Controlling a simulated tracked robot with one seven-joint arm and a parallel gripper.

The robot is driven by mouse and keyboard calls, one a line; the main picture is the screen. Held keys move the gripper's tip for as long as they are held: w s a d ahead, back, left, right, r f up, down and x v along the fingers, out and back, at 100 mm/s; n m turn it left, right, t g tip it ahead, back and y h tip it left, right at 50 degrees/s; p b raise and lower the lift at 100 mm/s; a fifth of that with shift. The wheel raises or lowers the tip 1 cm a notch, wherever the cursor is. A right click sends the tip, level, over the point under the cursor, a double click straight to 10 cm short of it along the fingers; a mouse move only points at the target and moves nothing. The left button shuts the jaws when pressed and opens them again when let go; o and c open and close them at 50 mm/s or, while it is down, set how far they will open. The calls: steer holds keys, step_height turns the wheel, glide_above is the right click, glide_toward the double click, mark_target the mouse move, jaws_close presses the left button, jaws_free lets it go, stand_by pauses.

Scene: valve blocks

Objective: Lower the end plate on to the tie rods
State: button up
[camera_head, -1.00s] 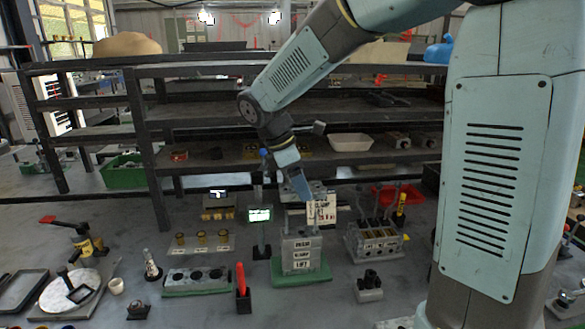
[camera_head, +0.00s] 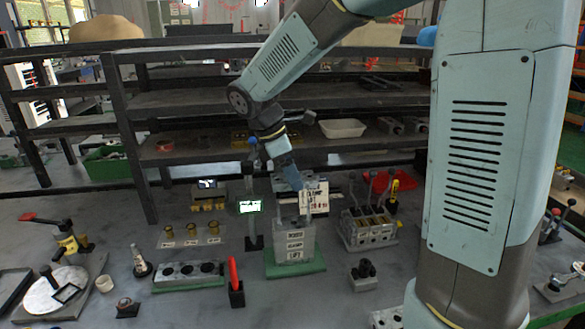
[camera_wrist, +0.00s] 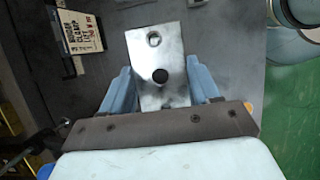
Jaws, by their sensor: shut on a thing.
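My gripper (camera_head: 292,180) is above the labelled grey block stack (camera_head: 295,245), which stands on a green base (camera_head: 296,266). In the wrist view my gripper (camera_wrist: 160,88) has its blue fingers shut on the sides of a flat metal end plate (camera_wrist: 158,38). The plate shows one dark round hole and one lighter hole near its far end. In the head view the plate is hard to make out behind the fingers. The tie rods cannot be picked out clearly, so I cannot tell whether the plate touches them.
A lettered card (camera_head: 314,196) stands just right of the gripper; it also shows in the wrist view (camera_wrist: 78,32). A lit screen on a post (camera_head: 249,206) is to the left. A block with levers (camera_head: 368,228) is to the right. Dark shelves (camera_head: 200,140) run behind.

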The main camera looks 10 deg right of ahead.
mark_target(273, 179)
steer(key=shift+f, duration=2.1)
steer(key=shift+f, duration=3.7)
steer(key=o, duration=1.3)
steer(key=shift+o, duration=0.2)
steer(key=v, duration=1.3)
steer(key=shift+a+r, duration=0.15)
steer(key=shift+r, duration=0.15)
